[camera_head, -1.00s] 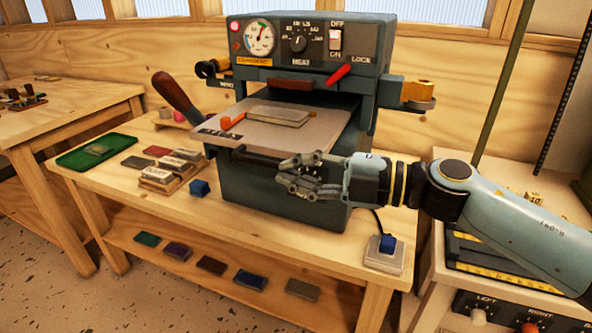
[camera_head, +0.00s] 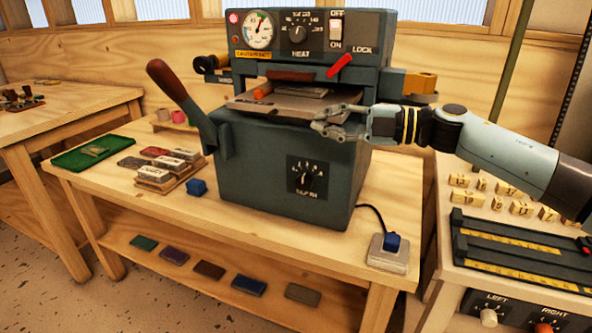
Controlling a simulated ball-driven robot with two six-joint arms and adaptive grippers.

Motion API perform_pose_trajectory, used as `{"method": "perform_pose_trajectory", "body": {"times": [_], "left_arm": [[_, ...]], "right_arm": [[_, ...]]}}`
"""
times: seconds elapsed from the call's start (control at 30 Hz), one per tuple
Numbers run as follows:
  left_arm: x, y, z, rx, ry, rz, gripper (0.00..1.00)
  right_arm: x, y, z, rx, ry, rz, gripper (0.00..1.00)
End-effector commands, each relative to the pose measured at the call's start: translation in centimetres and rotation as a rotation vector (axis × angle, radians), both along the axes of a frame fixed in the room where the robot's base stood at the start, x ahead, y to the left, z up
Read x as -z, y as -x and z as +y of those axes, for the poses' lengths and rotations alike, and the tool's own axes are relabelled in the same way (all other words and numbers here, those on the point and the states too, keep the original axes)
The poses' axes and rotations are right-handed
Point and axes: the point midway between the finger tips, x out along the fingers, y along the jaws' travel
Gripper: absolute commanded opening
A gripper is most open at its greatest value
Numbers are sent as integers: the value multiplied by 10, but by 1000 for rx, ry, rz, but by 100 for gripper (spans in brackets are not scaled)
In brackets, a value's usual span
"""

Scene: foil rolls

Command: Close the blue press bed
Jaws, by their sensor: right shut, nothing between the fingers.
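The blue-grey press (camera_head: 262,165) stands on the wooden table. Its flat bed (camera_head: 272,104) is mostly pushed in, with its front part sticking out of the opening. A grey block (camera_head: 300,91) and an orange handle piece (camera_head: 263,90) lie on the bed, partly under the upper housing. My right gripper (camera_head: 330,122) is shut and empty at the bed's front right corner, touching or very close to its edge; which I cannot tell. My left gripper is not in view.
A brown-handled lever (camera_head: 180,95) rises at the press's left.

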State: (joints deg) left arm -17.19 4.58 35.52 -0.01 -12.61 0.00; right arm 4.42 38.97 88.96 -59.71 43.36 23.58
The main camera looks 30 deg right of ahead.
Motion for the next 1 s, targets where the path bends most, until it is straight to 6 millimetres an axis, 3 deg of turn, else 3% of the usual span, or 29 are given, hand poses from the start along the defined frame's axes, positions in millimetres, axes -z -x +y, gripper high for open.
{"method": "perform_pose_trajectory", "body": {"times": [0.1, 0.33, 1.0], "left_arm": [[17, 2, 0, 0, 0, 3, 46], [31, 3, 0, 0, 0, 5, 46], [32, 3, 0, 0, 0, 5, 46]], "right_arm": [[4, -15, -19, 3, 2, -1, 0], [3, -32, -41, 2, 1, 1, 0], [0, -37, -49, 4, 2, 1, 0]]}}
